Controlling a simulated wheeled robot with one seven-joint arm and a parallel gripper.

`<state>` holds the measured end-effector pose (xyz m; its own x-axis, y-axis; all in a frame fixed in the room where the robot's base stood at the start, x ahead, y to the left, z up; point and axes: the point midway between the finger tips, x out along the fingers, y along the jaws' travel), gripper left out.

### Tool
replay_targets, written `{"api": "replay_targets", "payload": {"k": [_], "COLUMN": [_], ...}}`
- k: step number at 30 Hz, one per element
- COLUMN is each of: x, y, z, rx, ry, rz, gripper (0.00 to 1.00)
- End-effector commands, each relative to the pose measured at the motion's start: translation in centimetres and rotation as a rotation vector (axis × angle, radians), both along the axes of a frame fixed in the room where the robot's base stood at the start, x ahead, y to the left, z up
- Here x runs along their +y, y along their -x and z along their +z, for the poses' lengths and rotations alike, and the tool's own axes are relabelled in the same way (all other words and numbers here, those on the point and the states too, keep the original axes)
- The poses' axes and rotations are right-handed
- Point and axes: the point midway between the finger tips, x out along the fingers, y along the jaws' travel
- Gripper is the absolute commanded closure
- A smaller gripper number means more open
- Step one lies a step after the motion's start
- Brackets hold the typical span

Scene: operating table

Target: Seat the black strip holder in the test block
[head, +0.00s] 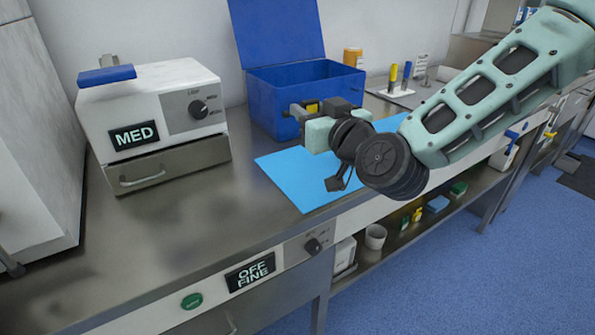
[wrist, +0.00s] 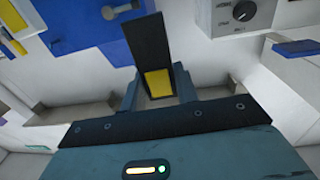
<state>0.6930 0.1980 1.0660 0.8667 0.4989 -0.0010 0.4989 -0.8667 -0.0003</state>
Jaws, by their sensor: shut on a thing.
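My gripper (head: 304,110) is held above the bench in front of the open blue box. In the wrist view my gripper (wrist: 157,86) is shut on the black strip holder (wrist: 148,42), a long dark flat piece with a yellow part (wrist: 158,82) low between the fingers. The holder sticks out well beyond the fingertips and touches nothing else that I can see. In the head view, a bit of yellow shows at the jaws; the rest of the holder is hard to make out. I cannot pick out the test block with certainty in either view.
The blue box (head: 277,105) stands open behind my gripper. A white MED unit (head: 150,100) with a dial and drawer is at left. A light blue mat (head: 300,183) lies below my arm. Yellow- and blue-handled tools (head: 399,78) stand behind. The bench front left is clear.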

Motion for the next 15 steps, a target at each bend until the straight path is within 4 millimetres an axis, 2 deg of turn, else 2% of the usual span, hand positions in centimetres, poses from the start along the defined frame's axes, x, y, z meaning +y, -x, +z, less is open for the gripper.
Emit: {"api": "replay_targets", "payload": {"k": [11, 15], "x": [0.0, 0.0], "y": [0.0, 0.0], "z": [-0.2, -2.1], "rx": [0.000, 0.006], "ry": [-0.001, 0.000], "rz": [0.000, 0.001], "gripper": [0.92, 0.92]}}
